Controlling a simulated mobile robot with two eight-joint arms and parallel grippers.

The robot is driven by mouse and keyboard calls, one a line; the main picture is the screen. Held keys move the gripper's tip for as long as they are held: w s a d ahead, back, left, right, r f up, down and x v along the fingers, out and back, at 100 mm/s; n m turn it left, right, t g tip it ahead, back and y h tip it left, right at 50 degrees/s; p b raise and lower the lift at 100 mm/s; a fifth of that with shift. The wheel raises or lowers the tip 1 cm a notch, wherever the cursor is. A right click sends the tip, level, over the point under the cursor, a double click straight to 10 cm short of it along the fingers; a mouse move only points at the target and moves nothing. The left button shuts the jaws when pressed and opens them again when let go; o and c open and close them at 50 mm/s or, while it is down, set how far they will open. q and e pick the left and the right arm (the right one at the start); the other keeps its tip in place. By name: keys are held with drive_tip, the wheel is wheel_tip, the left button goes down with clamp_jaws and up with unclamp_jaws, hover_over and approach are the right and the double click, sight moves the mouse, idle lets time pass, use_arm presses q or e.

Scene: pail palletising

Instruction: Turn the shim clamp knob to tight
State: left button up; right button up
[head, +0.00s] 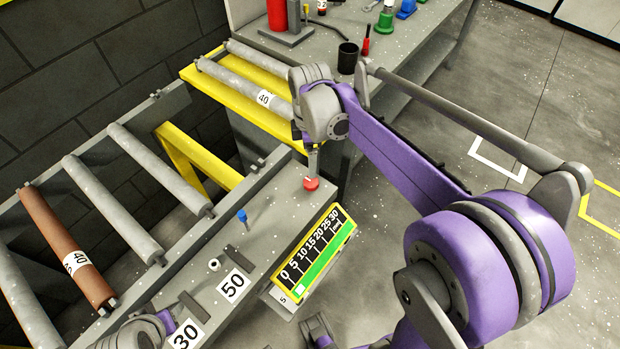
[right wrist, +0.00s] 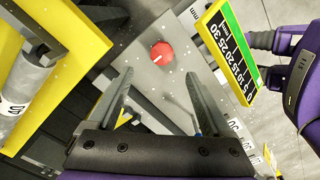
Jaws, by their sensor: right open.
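A red knob (head: 311,184) sits at the far end of the grey rail plate. In the right wrist view the red knob (right wrist: 161,54) is faceted, with a pale pointer mark toward the lower left. I cannot read a tight label beside it. My right gripper (right wrist: 159,80) is open, its two fingers on either side of the line to the knob, with nothing between them. In the head view my right gripper (head: 313,160) hangs just above the knob, mostly hidden behind its own wrist. My left gripper's fingers do not show.
A blue-topped pin (head: 242,216) stands nearer on the plate. A yellow-framed scale (head: 315,255) marked 0 to 30 is beside it. Conveyor rollers (head: 110,205) lie left, and a yellow frame (head: 200,85) is behind. A grey bench (head: 400,60) holds a dark cup (head: 347,58).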

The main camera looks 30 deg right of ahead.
sight(311, 181)
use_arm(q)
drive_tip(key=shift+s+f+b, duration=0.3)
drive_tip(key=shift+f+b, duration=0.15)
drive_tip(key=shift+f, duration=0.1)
use_arm(e)
drive_tip(key=f, duration=0.9)
drive_tip(key=shift+s+f, duration=0.25)
clamp_jaws()
